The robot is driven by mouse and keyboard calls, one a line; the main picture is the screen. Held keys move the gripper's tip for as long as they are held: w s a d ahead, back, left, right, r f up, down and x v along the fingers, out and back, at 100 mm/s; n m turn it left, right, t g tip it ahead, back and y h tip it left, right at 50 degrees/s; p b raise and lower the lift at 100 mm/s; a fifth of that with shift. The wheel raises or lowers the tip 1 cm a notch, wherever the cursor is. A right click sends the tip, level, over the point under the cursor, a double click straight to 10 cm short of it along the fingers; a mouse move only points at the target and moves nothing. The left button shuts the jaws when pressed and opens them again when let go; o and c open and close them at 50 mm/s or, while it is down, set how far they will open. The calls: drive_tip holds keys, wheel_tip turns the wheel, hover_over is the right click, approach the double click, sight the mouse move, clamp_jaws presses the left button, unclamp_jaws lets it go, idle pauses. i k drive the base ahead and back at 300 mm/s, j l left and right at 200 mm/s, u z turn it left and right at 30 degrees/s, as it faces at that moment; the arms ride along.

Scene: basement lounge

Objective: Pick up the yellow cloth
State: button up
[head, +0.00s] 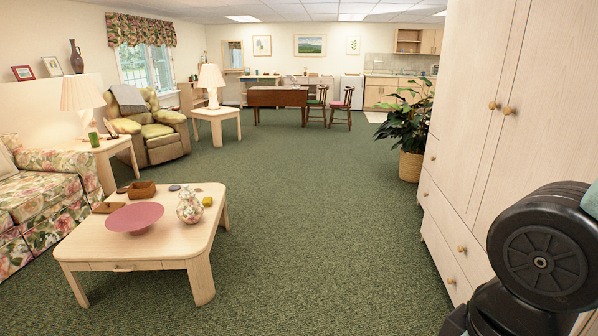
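A small yellow item (207,201) lies on the coffee table (95,243), near its right edge. It may be the yellow cloth, but it is too small to tell. It sits just right of a floral vase (190,207). A dark part of my arm shows at the lower right. My gripper is not in view.
The coffee table also holds a pink bowl (134,217) and a brown basket (142,190). A floral sofa (45,200) stands to its left. A tall wardrobe (490,110) and a potted plant (408,125) line the right. Green carpet (300,210) is clear between.

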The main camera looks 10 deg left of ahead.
sight(207, 202)
drive_tip(key=i+u, duration=0.3)
drive_tip(key=i, duration=0.45)
drive_tip(key=i+l+u, duration=0.1)
drive_tip(key=i+u, duration=0.2)
drive_tip(key=i, duration=0.45)
drive_tip(key=i+j+u, duration=0.15)
drive_tip(key=i+j, duration=0.2)
drive_tip(key=i+j+u, duration=0.2)
drive_tip(key=i, duration=0.35)
drive_tip(key=i+j, duration=0.2)
drive_tip(key=j, duration=0.2)
drive_tip(key=i+l, duration=0.3)
drive_tip(key=i, duration=0.15)
drive_tip(key=i+l, duration=0.25)
drive_tip(key=i, duration=0.2)
drive_tip(key=i+l, duration=0.3)
drive_tip(key=i+l+u, duration=0.45)
drive_tip(key=i+l, duration=0.85)
drive_tip(key=i+u, duration=0.1)
drive_tip(key=u, duration=0.75)
